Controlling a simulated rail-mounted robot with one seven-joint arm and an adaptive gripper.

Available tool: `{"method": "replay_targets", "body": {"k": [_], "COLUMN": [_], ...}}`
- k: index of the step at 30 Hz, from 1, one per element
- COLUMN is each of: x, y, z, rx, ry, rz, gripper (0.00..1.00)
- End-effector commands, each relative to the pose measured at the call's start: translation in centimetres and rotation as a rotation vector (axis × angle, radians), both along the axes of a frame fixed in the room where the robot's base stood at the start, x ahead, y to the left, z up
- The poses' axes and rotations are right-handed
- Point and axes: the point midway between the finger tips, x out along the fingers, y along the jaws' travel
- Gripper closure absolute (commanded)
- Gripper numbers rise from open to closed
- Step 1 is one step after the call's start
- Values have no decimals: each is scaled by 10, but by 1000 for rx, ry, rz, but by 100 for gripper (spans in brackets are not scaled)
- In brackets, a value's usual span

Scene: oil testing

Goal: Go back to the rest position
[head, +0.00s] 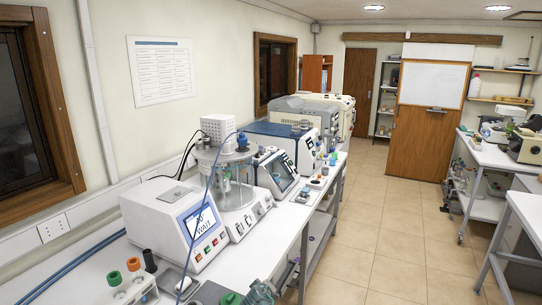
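My gripper is not in the head view, and no part of my arm can be made out for certain. A long white bench (262,238) runs along the left wall. On it, nearest, stands a white instrument (165,222) whose blue screen (199,222) reads "WAIT". Behind it is a round glass-walled apparatus (236,192) with tubes inside. A rack (137,291) with orange- and green-capped tubes stands at the bottom left.
More instruments (283,145) line the bench further back. Glassware (262,293) sits at the bench's near edge. A blue cable crosses the front instrument. The tiled aisle (385,220) is clear up to the wooden door (430,141). White tables (490,152) stand at right.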

Motion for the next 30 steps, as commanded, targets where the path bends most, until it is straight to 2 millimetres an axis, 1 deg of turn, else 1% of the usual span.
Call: {"method": "replay_targets", "body": {"k": [1, 2, 3, 5, 6, 8, 9, 11, 12, 14, 15, 18, 20, 22, 26, 30], "x": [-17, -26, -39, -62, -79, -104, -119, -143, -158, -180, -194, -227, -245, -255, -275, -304], "y": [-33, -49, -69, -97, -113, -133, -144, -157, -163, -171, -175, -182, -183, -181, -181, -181], "z": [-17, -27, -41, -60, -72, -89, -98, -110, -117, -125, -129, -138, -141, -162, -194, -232], "rx": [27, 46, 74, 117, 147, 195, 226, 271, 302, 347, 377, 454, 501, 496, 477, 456], "ry": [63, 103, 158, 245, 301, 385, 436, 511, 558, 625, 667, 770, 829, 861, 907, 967], "rz": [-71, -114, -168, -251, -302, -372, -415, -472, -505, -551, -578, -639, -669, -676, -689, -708], "gripper": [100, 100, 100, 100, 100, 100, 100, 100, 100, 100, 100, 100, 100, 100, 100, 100]}}
